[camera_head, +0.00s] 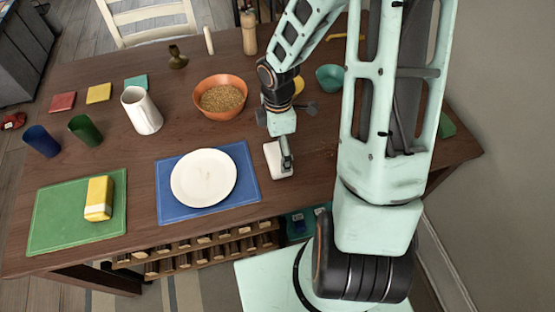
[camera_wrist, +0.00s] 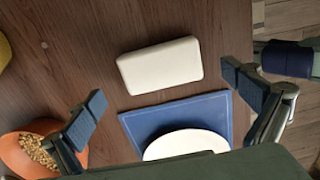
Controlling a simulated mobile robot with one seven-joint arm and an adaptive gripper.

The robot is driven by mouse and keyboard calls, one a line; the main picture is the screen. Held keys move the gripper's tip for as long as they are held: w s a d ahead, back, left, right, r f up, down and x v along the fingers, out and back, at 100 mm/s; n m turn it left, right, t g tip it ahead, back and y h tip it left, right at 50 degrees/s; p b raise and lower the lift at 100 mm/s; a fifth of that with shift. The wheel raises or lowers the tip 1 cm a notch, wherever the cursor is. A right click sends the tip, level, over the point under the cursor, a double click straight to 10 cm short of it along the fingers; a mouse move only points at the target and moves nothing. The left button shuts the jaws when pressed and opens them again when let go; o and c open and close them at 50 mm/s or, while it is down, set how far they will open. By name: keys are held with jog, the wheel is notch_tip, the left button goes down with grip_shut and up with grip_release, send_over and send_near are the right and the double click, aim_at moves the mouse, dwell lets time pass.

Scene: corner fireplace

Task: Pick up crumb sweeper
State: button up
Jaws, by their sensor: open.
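A white, rounded oblong block, which I take to be the crumb sweeper (camera_head: 272,158), lies flat on the wooden table right of the blue mat. It shows whole in the wrist view (camera_wrist: 160,66). My gripper (camera_head: 287,138) is over the block, and its near finger hides part of the block in the head view. In the wrist view my gripper (camera_wrist: 168,98) has its two fingers wide apart, with nothing between them. The block lies a little beyond the fingertips, lengthwise across the gap. I cannot tell whether a finger touches it.
A white plate (camera_head: 203,177) lies on the blue mat (camera_head: 180,210) beside the block. An orange bowl (camera_head: 212,112) of grain stands behind it. A white pitcher (camera_head: 141,110), cups and a yellow block (camera_head: 99,198) on a green mat (camera_head: 60,225) are further left.

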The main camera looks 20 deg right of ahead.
aim_at(277, 157)
notch_tip(277, 157, down, 5)
jog(key=shift+f+b, duration=0.1)
jog(key=shift+b, duration=0.35)
jog(key=shift+c, duration=0.4)
jog(key=c, duration=1.2)
jog(key=shift+o, duration=0.2)
jog(key=shift+a+r, duration=0.1)
jog(key=shift+r, duration=0.15)
